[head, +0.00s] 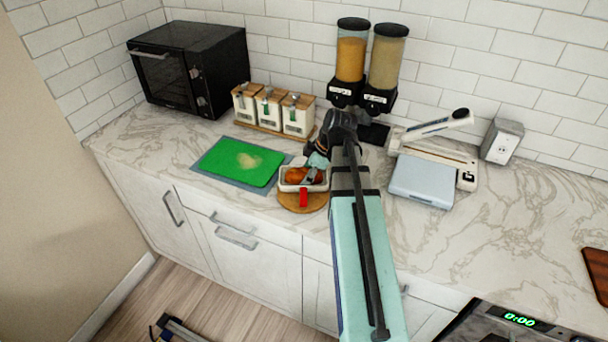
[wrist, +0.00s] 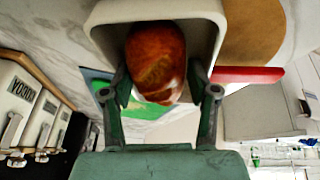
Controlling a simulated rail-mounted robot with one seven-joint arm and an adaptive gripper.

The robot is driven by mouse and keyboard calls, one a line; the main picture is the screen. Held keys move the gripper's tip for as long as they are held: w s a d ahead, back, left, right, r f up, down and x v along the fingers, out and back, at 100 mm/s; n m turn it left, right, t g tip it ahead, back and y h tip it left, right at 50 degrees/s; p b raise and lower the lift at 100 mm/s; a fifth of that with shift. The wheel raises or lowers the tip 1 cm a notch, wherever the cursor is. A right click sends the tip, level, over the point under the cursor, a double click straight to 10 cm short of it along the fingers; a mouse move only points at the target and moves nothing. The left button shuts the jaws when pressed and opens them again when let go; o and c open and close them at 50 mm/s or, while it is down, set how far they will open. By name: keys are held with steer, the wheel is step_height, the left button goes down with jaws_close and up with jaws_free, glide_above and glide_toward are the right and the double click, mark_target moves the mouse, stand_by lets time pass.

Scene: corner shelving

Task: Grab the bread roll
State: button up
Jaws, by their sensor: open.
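The bread roll (wrist: 156,62) is brown and glossy and lies in a white dish (wrist: 100,18) in the wrist view. In the head view the bread roll (head: 296,176) shows in the white dish (head: 287,187) on the counter, partly hidden by my gripper. My gripper (wrist: 162,92) is open, with one finger on each side of the roll's near end in the wrist view. I cannot tell whether the fingers touch it. In the head view my gripper (head: 314,172) is over the right part of the dish.
A round wooden board (head: 318,202) and a red handle or tab (head: 303,197) are at the dish. A green cutting board (head: 225,165) lies left. Canisters (head: 270,108), cereal dispensers (head: 365,65) and a toaster oven (head: 190,65) stand behind. A grey-topped appliance (head: 422,178) is right.

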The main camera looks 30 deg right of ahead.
steer(key=c, duration=0.7)
steer(key=shift+r, duration=0.1)
